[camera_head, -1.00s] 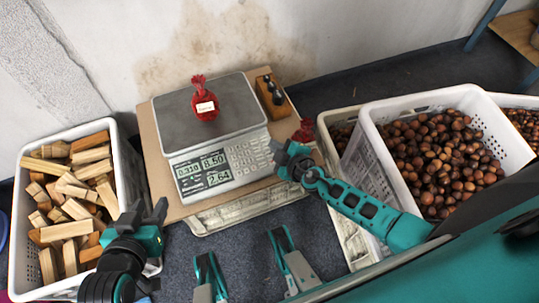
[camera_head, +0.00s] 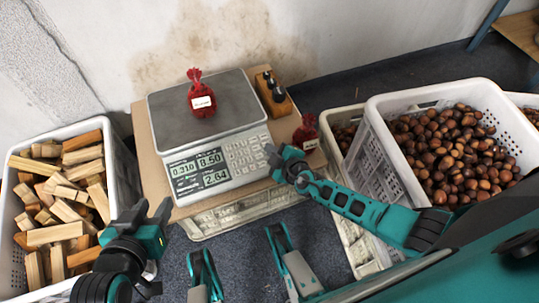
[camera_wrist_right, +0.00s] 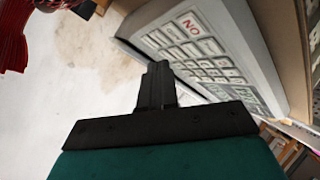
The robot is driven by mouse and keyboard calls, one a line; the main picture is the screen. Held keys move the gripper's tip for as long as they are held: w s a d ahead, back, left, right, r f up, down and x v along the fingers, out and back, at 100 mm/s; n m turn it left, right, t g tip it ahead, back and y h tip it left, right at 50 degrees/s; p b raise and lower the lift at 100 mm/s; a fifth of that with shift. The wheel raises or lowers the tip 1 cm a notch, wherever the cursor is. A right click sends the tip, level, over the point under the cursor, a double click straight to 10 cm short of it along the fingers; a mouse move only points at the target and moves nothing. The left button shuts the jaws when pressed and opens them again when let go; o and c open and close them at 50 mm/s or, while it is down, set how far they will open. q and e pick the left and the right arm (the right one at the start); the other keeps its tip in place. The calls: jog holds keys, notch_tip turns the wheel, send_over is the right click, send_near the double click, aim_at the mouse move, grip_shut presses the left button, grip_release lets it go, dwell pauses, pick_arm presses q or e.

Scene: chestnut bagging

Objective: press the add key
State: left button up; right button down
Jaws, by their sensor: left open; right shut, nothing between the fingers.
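The grey-white scale (camera_head: 190,193) stands on a board, its keypad (camera_head: 245,155) at the right of its front. The add key cannot be told apart from the other keys. The keypad (camera_wrist_right: 205,62) also shows in the right wrist view. My right gripper (camera_head: 270,152) is shut and empty at the keypad's right edge. In the right wrist view its closed fingertips (camera_wrist_right: 158,70) appear in front of the scale; contact cannot be told.
A labelled red net bag (camera_head: 202,97) sits on the scale's plate. A crate of wood pieces (camera_head: 122,165) is left; a white chestnut crate (camera_head: 375,160) is right.

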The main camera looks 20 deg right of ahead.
jog(key=shift+w+d+f, duration=0.2)
jog(key=shift+w+f, duration=0.05)
jog(key=shift+f, duration=0.4)
dwell(0.9)
dwell(0.8)
jog(key=shift+f, duration=0.1)
jog(key=shift+w+f, duration=0.15)
jog(key=shift+f, duration=0.1)
